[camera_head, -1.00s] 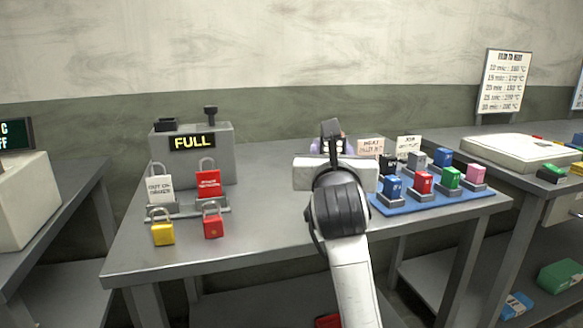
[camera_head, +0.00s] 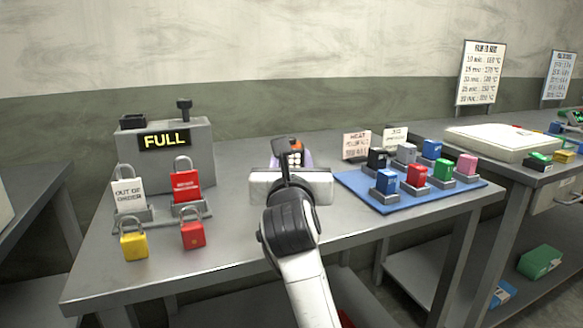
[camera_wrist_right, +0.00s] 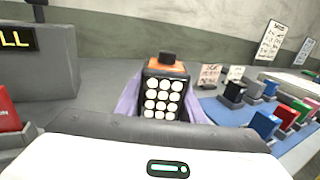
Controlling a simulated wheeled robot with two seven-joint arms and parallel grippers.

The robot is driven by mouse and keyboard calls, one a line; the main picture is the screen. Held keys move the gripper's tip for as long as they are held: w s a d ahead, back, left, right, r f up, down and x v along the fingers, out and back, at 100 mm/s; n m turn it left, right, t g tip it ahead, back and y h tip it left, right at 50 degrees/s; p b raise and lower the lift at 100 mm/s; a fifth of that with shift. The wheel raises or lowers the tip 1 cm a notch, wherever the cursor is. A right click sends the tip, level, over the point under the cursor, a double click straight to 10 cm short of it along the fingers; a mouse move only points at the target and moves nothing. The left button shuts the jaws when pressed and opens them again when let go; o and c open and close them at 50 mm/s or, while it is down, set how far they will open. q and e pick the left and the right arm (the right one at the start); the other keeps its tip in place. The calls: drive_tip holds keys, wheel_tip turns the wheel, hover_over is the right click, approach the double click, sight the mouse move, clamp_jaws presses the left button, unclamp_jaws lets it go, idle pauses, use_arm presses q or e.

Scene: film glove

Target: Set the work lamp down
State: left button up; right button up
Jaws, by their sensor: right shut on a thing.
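The work lamp (camera_head: 295,146) has an orange top and a dark face with a grid of round white lights. In the right wrist view the lamp (camera_wrist_right: 165,88) is upright with a black knob on top. My right gripper (camera_head: 292,161) is shut on it, and its purple fingers show on both sides of the lamp. The lamp is over the middle of the grey table (camera_head: 240,235). Its base is hidden behind my wrist, so I cannot tell whether it touches the table. My left gripper is not in view.
Left of the lamp stand a grey box with a "FULL" display (camera_head: 165,141) and red, white and yellow padlocks (camera_head: 133,245). To the right is a blue tray (camera_head: 362,190) with several coloured blocks, with small signs (camera_head: 357,145) behind. Bare tabletop lies between.

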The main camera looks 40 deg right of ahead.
drive_tip(key=shift+f, duration=0.4)
drive_tip(key=o, duration=1.1)
drive_tip(key=shift+o, duration=0.2)
